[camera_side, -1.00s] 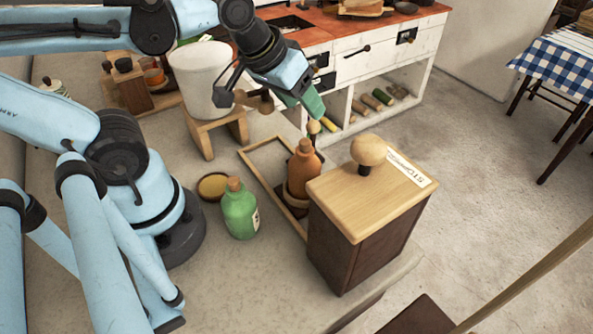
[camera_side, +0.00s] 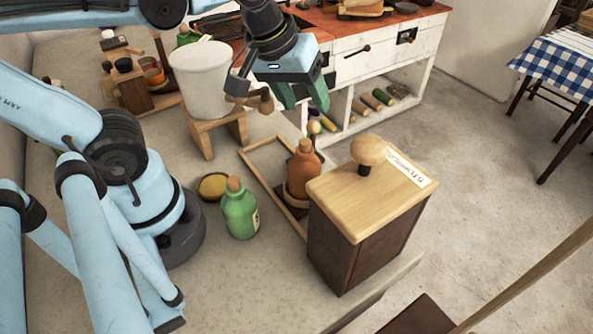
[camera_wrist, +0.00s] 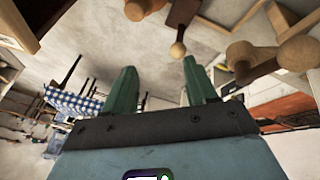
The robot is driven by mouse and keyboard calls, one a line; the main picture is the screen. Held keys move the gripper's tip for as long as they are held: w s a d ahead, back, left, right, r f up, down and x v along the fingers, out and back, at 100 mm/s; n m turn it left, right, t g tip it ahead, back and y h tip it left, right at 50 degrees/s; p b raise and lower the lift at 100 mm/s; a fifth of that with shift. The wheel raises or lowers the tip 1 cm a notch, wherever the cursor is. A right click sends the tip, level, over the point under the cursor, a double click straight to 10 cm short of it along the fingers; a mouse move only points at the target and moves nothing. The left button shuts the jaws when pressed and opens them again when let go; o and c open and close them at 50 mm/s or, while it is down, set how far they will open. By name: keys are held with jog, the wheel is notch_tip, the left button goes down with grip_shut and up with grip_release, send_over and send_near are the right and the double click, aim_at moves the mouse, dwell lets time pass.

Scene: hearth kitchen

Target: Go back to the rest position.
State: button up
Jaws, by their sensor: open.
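My gripper (camera_side: 303,100) is in the air above the far part of the counter, beside the white pot's wooden tap. Its green fingers are apart with nothing between them. In the wrist view my gripper (camera_wrist: 160,82) also shows its two fingers spread, with floor and distant furniture behind. An orange-brown bottle (camera_side: 303,170) with a stopper stands upright in a round holder in the wooden frame, below and apart from my gripper. A green bottle (camera_side: 240,210) stands upright on the counter nearer the arm's base.
A white pot (camera_side: 203,80) with a wooden tap sits on a wooden stand (camera_side: 205,137) close by my gripper. A wooden box (camera_side: 350,235) with a round knob (camera_side: 368,151) stands at the counter's front. A small bowl (camera_side: 213,186) lies near the green bottle.

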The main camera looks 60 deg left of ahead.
aim_at(305, 141)
jog(key=s+d+r+n+g, duration=0.3)
jog(key=d+r+n+g, duration=0.3)
jog(key=n, duration=0.7)
jog(key=shift+t, duration=0.6)
jog(key=f, duration=0.3)
jog(key=a+f, duration=0.1)
jog(key=f, duration=0.7)
jog(key=shift+w+a, duration=0.25)
